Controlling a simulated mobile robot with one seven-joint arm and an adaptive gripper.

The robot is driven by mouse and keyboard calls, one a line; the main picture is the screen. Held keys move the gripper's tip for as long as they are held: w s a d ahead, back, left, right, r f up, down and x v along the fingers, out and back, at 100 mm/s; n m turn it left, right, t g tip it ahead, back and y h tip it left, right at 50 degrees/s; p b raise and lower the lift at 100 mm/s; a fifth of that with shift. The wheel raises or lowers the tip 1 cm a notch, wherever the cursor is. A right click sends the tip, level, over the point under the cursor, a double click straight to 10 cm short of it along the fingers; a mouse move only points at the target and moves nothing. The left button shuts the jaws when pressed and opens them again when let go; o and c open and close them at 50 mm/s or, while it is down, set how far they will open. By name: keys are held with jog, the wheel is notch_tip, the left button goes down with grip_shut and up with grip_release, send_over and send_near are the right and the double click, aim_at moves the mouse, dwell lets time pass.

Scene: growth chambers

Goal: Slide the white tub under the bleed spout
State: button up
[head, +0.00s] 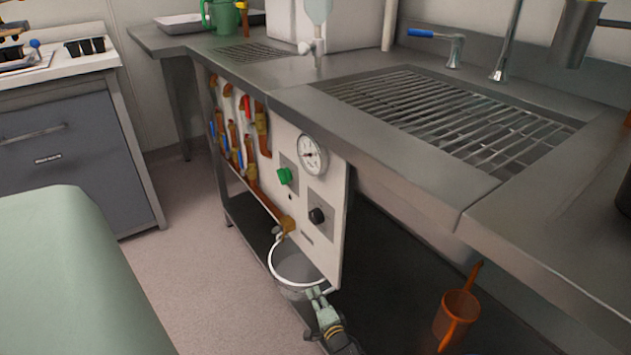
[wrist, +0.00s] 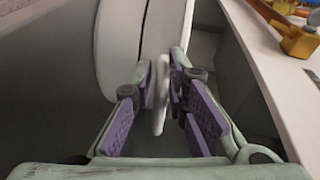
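The white tub (head: 297,266) stands low by the lower shelf, below the white valve panel, and looks upright. The brass bleed spout (head: 287,225) sticks out low on the panel, above the tub's far side in the picture; how well they line up is unclear. My gripper (head: 317,296) is at the tub's near side. In the wrist view the tub (wrist: 120,45) fills the upper left and its thin white tab (wrist: 161,100) lies between my gripper's purple-padded fingers (wrist: 160,80). Gaps show beside the tab, so the fingers look open around it.
The panel (head: 330,225) carries a gauge, a green knob and a black knob, close beside my gripper. An orange can (head: 457,315) stands on the dark lower shelf to the right. The steel bench (head: 380,150) overhangs. Floor (head: 190,220) is clear to the left.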

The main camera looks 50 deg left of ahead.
jog(key=o, duration=0.4)
jog(key=shift+s+d+r, duration=0.1)
jog(key=shift+d+r, duration=0.1)
jog(key=shift+d, duration=0.6)
jog(key=v, duration=1)
jog(key=shift+s, duration=0.25)
jog(key=shift+r, duration=0.1)
